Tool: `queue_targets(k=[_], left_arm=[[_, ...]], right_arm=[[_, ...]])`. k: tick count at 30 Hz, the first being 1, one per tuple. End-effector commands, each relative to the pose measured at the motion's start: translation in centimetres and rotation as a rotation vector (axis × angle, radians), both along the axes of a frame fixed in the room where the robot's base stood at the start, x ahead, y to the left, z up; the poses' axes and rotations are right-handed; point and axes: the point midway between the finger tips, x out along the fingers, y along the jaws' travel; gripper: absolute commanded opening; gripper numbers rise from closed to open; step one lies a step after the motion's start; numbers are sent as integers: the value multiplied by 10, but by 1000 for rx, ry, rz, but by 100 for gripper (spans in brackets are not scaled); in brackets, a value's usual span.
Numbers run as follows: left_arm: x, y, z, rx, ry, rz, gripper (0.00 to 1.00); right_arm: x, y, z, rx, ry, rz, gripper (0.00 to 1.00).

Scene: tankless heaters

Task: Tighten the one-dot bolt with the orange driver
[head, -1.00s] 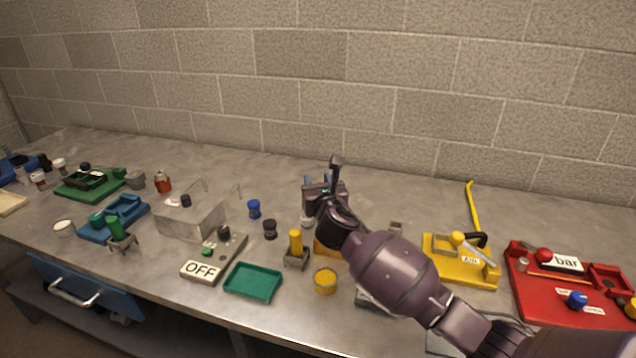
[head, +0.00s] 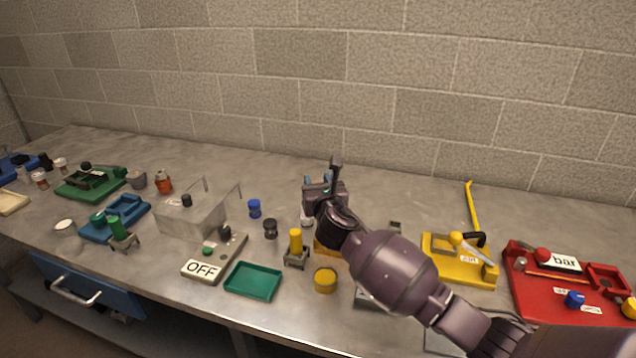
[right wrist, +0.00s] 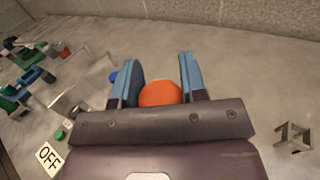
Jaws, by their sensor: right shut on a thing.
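My right gripper (head: 318,186) is above the middle of the bench, and its arm comes in from the lower right. In the right wrist view its two blue fingers (right wrist: 160,78) are shut on a round orange thing (right wrist: 160,94), which looks like the top of the orange driver. The driver's lower part and tip are hidden by the gripper. Part of an orange block (head: 326,248) shows on the bench below my right wrist. I cannot make out the one-dot bolt or any dots. My left gripper is not in view.
Left of the gripper are a yellow-handled piece (head: 296,243), a yellow cup (head: 325,281), a green tray (head: 252,282), an OFF panel (head: 201,269) and a clear box (head: 188,218). On the right are a yellow base (head: 450,270) and a red base (head: 550,300). The back middle is clear.

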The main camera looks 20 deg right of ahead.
Motion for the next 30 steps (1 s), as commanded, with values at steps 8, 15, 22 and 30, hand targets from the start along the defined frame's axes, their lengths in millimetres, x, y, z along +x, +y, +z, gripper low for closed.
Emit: queue_targets(k=[8, 15, 22, 30], left_arm=[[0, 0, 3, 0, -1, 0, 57], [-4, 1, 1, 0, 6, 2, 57], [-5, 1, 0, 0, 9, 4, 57], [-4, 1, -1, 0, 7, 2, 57]], right_arm=[[0, 0, 1, 1, -2, 1, 15], [0, 0, 1, 1, -2, 1, 15], [0, 0, 0, 1, -2, 1, 15], [0, 0, -2, 1, -2, 1, 15]])
